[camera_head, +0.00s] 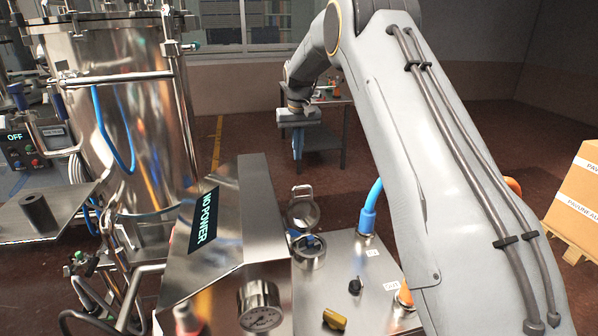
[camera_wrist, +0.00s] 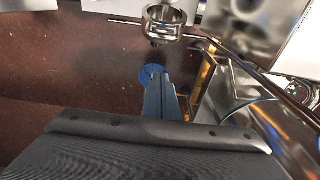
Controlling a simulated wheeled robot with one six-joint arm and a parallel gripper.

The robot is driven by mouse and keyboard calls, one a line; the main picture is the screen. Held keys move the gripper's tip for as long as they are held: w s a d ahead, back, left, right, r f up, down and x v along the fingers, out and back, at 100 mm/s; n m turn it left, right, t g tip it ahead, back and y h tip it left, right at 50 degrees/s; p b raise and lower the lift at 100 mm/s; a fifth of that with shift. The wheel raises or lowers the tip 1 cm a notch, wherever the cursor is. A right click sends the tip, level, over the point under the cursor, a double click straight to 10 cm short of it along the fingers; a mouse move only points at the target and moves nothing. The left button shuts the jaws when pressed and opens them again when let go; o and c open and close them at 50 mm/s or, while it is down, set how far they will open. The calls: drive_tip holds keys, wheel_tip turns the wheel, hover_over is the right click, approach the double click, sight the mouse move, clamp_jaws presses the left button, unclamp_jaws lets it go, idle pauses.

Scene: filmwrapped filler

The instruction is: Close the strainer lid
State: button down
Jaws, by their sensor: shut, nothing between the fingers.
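The strainer (camera_head: 311,252) is a small round metal cup on the steel panel of the machine. Its round lid (camera_head: 303,211) stands open, tilted up at the far side of the cup. My gripper (camera_head: 298,154) is above and beyond the lid in the head view, apart from it, with its blue fingers pointing down. In the wrist view the shut blue fingers (camera_wrist: 154,75) hold nothing. A shiny round metal ring (camera_wrist: 164,22) shows just past the fingertips there; I cannot tell whether it is the lid or the cup.
A pressure gauge (camera_head: 261,306), a black knob (camera_head: 355,286) and a blue hose fitting (camera_head: 371,208) surround the strainer. A sloped steel housing (camera_head: 258,205) stands to its left. A large steel tank (camera_head: 135,120) is at left. My arm covers the right side.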

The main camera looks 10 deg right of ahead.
drive_tip(key=shift+s+f+p, duration=0.5)
drive_tip(key=shift+f+p, duration=0.5)
drive_tip(key=shift+f, duration=0.45)
drive_tip(key=shift+s+f+p, duration=0.45)
drive_tip(key=shift+f+p, duration=0.55)
drive_tip(key=shift+f, duration=0.45)
drive_tip(key=shift+s+f+p, duration=0.5)
drive_tip(key=shift+f+p, duration=0.5)
drive_tip(key=shift+f, duration=0.45)
drive_tip(key=shift+d, duration=0.15)
